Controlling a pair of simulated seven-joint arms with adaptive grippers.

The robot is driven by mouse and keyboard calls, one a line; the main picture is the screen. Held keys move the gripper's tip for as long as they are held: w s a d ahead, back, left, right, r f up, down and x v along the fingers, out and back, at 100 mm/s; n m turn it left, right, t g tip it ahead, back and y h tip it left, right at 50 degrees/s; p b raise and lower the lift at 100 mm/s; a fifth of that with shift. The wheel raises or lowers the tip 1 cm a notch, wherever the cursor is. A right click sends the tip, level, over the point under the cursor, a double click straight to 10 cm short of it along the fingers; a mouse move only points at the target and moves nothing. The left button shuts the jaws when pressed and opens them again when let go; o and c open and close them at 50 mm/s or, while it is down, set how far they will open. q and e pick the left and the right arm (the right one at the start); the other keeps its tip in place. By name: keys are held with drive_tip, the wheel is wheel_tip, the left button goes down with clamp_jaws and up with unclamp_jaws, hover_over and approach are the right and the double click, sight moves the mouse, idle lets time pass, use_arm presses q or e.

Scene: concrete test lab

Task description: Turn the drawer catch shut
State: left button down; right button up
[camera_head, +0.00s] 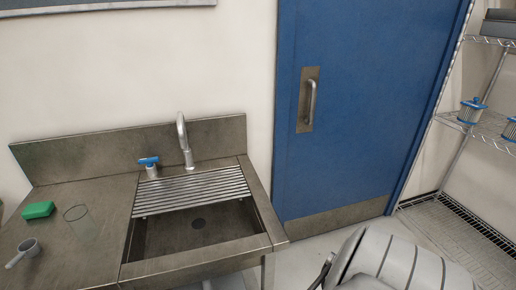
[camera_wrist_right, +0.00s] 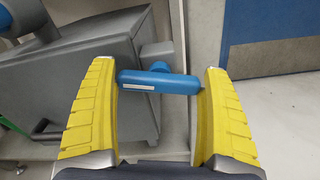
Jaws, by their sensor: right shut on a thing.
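The drawer catch shows in the right wrist view as a blue T-shaped handle (camera_wrist_right: 165,84) with a white strip on its bar. Its bar lies nearly level across the picture. My right gripper (camera_wrist_right: 158,72), with yellow ribbed fingers, is shut on the bar, one finger at each end. Behind the bar, the blue stem meets a grey part. A grey box-like body (camera_wrist_right: 95,75) stands to the left of the handle. The catch and my right gripper do not show in the head view. My left gripper is in neither view.
The head view shows a steel sink (camera_head: 200,225) with a tap, a green sponge (camera_head: 38,210), a clear glass (camera_head: 81,222) and a small scoop (camera_head: 24,252). A blue door (camera_head: 365,100) and a wire shelf (camera_head: 488,128) stand to the right.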

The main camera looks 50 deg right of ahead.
drive_tip(key=shift+c, duration=0.6)
drive_tip(key=shift+a+n, duration=0.1)
drive_tip(key=shift+n, duration=1.6)
drive_tip(key=o, duration=1)
drive_tip(key=shift+s, duration=0.1)
drive_tip(key=v, duration=1.2)
